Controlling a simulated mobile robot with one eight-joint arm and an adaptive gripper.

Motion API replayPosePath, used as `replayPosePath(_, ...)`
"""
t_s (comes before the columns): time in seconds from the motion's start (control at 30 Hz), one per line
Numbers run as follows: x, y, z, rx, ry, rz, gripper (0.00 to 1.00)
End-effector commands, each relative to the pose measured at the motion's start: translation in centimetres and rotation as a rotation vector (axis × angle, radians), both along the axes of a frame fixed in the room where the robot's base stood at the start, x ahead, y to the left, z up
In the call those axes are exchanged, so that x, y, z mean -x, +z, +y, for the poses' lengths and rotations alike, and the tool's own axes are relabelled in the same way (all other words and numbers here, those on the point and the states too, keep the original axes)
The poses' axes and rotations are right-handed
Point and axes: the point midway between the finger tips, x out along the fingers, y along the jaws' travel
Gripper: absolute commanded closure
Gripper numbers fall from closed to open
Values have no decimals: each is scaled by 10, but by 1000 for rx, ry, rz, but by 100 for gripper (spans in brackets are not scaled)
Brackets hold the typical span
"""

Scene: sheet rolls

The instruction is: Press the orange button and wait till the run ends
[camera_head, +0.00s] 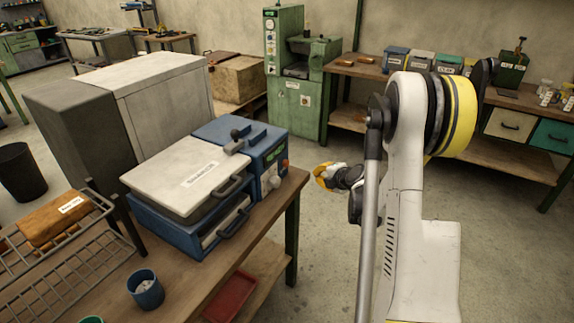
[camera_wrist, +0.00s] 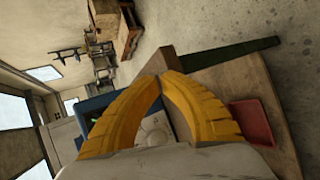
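The blue machine (camera_head: 180,226) with a white labelled lid (camera_head: 185,178) stands on the wooden bench, its lid down. Its blue control box (camera_head: 245,145) has a small orange-red button (camera_head: 285,163) on the right-hand face, above a pale dial (camera_head: 274,183). My gripper (camera_head: 318,172) is in the air just right of that face, apart from the button. In the wrist view its yellow fingers (camera_wrist: 162,78) curve together at the tips, with nothing seen held. A pale round dial (camera_wrist: 155,130) shows between them; the button cannot be made out there.
A blue cup (camera_head: 146,292) and a wire rack (camera_head: 50,255) with an orange-brown block (camera_head: 55,218) are on the bench's left part. A red tray (camera_head: 230,298) lies on the lower shelf. Open floor lies right of the bench. A green machine (camera_head: 290,80) stands behind.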

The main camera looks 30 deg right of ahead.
Motion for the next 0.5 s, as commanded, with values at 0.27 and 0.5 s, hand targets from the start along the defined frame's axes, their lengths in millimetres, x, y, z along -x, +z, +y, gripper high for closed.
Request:
replayPosePath(0.27, 0, 1, 1, -1, 1, 1, 100)
replayPosePath(0.5, -15, 1, 9, -1, 3, 2, 100)
